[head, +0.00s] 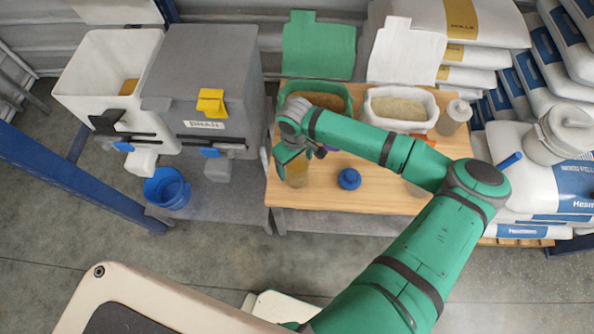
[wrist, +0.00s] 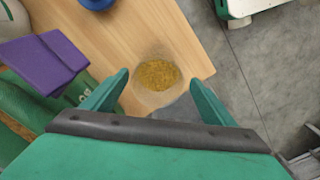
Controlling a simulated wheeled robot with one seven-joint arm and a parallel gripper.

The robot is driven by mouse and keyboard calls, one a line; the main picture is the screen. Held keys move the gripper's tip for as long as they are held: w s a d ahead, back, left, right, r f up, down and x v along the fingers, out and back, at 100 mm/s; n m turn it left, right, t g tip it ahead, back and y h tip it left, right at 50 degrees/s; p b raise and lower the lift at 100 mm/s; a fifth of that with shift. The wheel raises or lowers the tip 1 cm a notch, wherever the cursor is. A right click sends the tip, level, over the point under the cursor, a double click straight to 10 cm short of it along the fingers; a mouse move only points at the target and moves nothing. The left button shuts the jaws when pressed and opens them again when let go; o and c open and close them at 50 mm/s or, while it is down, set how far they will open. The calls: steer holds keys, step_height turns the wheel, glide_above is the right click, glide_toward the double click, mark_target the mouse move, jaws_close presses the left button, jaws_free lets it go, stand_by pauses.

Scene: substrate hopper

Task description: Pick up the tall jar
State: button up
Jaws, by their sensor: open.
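A clear jar (head: 297,173) holding yellow-brown grain stands upright near the front left of the wooden bench top (head: 380,188). I take it for the tall jar; its upper part is partly hidden by my gripper in the head view. In the wrist view I look down on the jar (wrist: 157,76), which shows between and beyond the fingertips. My gripper (wrist: 159,77) is open and empty, above the jar. It also shows in the head view (head: 298,160). I cannot tell whether a finger touches the jar.
A blue round object (head: 349,179) lies right of the jar. A purple object (wrist: 42,62) is left of my gripper in the wrist view. Behind are a green tub (head: 341,94) and a white tub (head: 435,104) of grain. A greyish jar (head: 455,117) stands at the back right.

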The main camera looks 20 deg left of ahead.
glide_above(297, 168)
steer(key=s+d, duration=0.1)
steer(key=s, duration=0.2)
steer(key=f, duration=0.5)
steer(key=shift+d, duration=0.2)
steer(key=c, duration=1.7)
steer(key=shift+c, duration=0.2)
steer(key=shift+r, duration=0.1)
steer(key=shift+a+r, duration=0.1)
steer(key=shift+r, duration=0.4)
steer(key=s+d+r, duration=0.4)
steer(key=s+r, duration=0.7)
steer(key=s, duration=0.2)
steer(key=shift+s+r, duration=0.3)
steer(key=shift+r, duration=0.1)
